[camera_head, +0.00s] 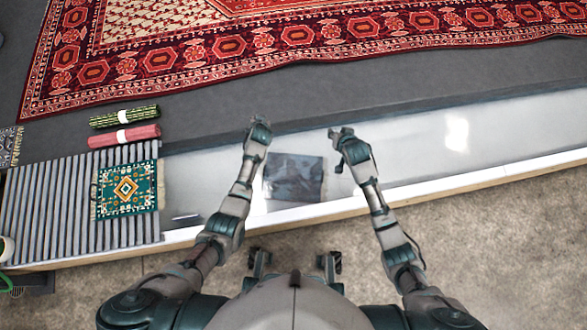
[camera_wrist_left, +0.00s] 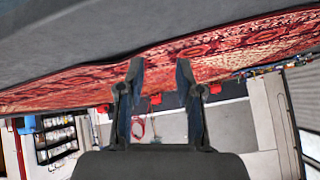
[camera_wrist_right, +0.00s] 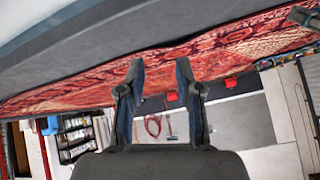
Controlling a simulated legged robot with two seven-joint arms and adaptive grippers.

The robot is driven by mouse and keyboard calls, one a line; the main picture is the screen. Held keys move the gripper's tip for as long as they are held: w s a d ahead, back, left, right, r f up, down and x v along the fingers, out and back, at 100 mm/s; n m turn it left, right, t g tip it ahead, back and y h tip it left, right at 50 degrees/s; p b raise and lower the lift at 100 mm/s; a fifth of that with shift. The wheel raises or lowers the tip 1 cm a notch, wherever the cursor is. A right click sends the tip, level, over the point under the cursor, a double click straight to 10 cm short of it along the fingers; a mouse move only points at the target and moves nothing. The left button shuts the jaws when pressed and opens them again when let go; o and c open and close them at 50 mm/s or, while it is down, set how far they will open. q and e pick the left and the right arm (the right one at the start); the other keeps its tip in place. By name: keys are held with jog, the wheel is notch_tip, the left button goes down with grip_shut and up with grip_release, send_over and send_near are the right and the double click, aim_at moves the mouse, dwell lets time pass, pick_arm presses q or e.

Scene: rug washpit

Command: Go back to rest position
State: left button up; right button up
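My left gripper (camera_head: 260,123) is raised over the far edge of the shallow, shiny trough (camera_head: 420,150) in the head view. In the left wrist view its two fingers (camera_wrist_left: 157,75) stand apart with nothing between them. My right gripper (camera_head: 340,133) is to the right of it at a similar height. In the right wrist view its fingers (camera_wrist_right: 158,75) are also apart and empty. A dark, patterned flat piece (camera_head: 294,177) lies in the trough between my two forearms. Neither gripper touches an object that I can make out.
A slatted grey rack (camera_head: 40,215) on the left bears a small green rug (camera_head: 127,190). A green roll (camera_head: 124,116) and a red roll (camera_head: 124,136) lie behind it. A large red rug (camera_head: 200,50) spreads across the back. The trough's right part is clear.

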jog(key=shift+v, duration=0.85)
